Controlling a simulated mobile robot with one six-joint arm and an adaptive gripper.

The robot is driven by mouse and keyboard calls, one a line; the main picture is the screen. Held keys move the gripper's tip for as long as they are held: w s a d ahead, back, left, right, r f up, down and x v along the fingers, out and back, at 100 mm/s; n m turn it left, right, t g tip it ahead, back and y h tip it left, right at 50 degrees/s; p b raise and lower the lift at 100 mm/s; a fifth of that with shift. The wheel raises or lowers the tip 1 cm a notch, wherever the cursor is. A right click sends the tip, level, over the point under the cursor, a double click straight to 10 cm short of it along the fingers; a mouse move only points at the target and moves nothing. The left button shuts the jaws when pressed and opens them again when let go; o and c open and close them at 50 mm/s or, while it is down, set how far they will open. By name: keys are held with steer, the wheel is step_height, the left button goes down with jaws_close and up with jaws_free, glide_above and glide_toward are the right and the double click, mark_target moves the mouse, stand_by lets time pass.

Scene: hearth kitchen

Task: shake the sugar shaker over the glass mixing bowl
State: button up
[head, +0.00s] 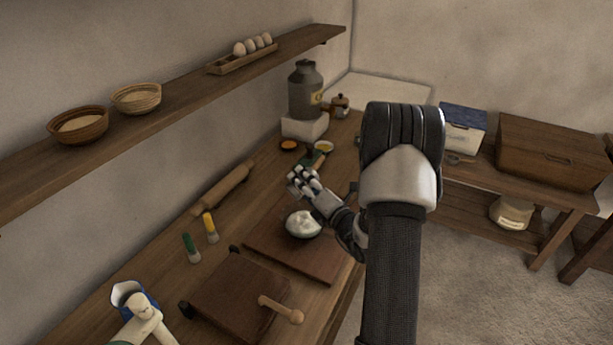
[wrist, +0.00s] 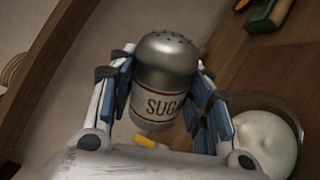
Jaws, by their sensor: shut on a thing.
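My gripper (wrist: 165,88) is shut on the sugar shaker (wrist: 165,82), with blue-padded fingers on both sides of it. The shaker has a domed grey metal lid with small holes and a pale label whose letters "SUG" show. Its lid points to the top of the wrist view. In the head view my gripper (head: 305,183) is just above and beyond the glass mixing bowl (head: 303,224), and the shaker is mostly hidden by the fingers. The bowl holds something white and also shows at lower right in the wrist view (wrist: 262,145), beside the right finger. I cannot tell the shaker's exact tilt.
The bowl stands on a dark wooden board (head: 310,262). A rolling pin (head: 222,188), two small capped bottles (head: 210,228) and a wooden box (head: 238,290) are nearby. A grey milk can (head: 305,92) stands at the back. A shelf (head: 190,88) runs along the wall.

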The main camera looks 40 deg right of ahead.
mark_target(301, 196)
steer(key=m, duration=0.1)
steer(key=a+m, duration=0.1)
steer(key=f+m, duration=0.1)
steer(key=shift+w+a+m+p, duration=0.1)
steer(key=shift+a+m+p, duration=0.15)
steer(key=shift+m+p, duration=0.15)
steer(key=m+p, duration=0.1)
steer(key=m, duration=0.1)
steer(key=m+p, duration=0.2)
steer(key=shift+a+m, duration=0.35)
steer(key=shift+m, duration=0.05)
steer(key=m+p, duration=0.1)
steer(key=m, duration=0.1)
steer(key=m+p, duration=0.1)
steer(key=shift+a+f+m, duration=0.2)
steer(key=shift+f+m, duration=0.1)
steer(key=shift+m, duration=0.1)
steer(key=shift+a, duration=0.15)
steer(key=shift+a, duration=0.45)
steer(key=shift+d, duration=0.6)
steer(key=shift+s+a+p, duration=1.05)
steer(key=shift+s, duration=0.15)
